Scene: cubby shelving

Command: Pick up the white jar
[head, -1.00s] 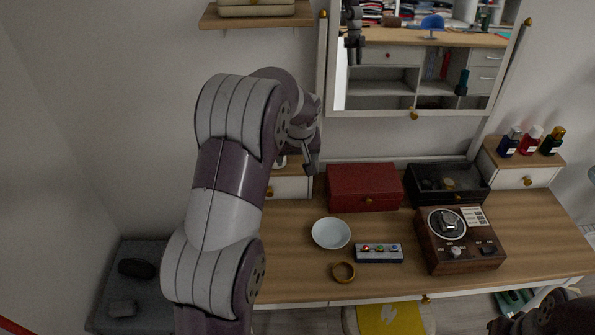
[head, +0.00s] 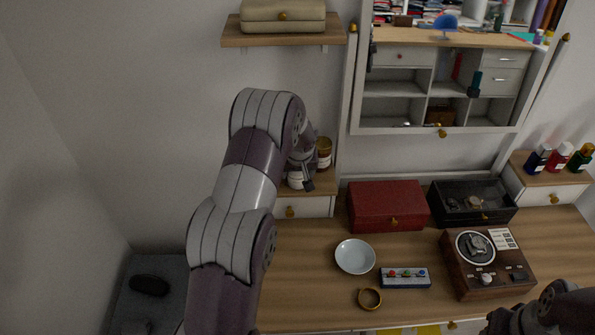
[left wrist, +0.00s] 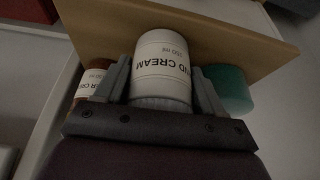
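The white jar (left wrist: 161,62), lettered "HAND CREAM", stands on a small wooden shelf top in the left wrist view. In the head view a white jar (head: 295,181) shows partly behind my left gripper (head: 307,180). In the left wrist view my left gripper's fingers (left wrist: 160,88) are open, one on each side of the white jar, with narrow gaps seeming to show beside it. My right arm shows dark at the lower right of the head view; its fingers (head: 505,320) are not clear.
A mirror (head: 440,75) hangs behind. The desk holds a red box (head: 385,207), a black case (head: 470,216) and a white bowl (head: 355,257).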

